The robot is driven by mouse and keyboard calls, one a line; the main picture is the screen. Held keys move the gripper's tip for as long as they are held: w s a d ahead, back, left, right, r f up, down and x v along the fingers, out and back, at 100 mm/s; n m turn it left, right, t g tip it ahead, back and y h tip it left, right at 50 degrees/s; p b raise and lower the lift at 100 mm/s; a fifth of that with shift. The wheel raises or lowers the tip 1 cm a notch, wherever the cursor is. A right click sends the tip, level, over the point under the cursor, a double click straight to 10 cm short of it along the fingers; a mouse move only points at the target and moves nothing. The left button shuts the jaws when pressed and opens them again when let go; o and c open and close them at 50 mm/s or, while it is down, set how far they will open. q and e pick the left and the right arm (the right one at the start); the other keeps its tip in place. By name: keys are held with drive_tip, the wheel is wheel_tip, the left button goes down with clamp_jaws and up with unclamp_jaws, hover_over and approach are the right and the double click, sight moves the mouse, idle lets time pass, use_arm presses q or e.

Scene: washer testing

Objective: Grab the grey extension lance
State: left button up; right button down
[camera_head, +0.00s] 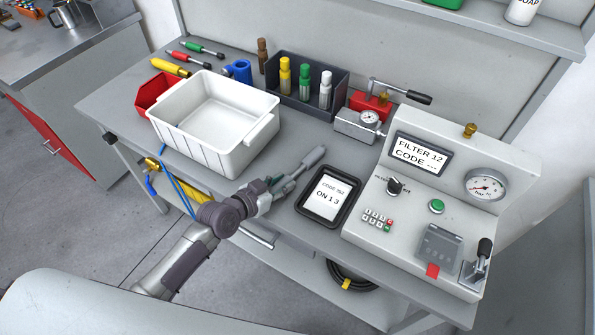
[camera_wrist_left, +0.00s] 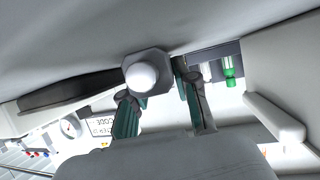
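The grey extension lance (camera_head: 311,160) lies on the workbench between the white bin and the dark-framed tablet. Its near part is hidden at my left gripper (camera_head: 276,190). In the left wrist view, a grey hexagonal piece with a pale rounded end (camera_wrist_left: 143,76) sits close in front of the fingers and looks like the lance's end. My left gripper (camera_wrist_left: 162,108) shows two green-padded fingers spread apart, with the piece at the left finger. I cannot tell whether they touch. My right gripper is not in view.
The white bin (camera_head: 262,142) stands left of the gripper. The tablet (camera_head: 329,201) and grey test console (camera_head: 405,205) stand to the right. Red (camera_head: 188,58), green (camera_head: 203,48) and yellow (camera_head: 170,67) tools lie at the back left. A dark bottle rack (camera_head: 307,105) stands behind.

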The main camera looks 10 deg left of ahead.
use_arm(q)
clamp_jaws()
drive_tip(key=shift+r, duration=0.1)
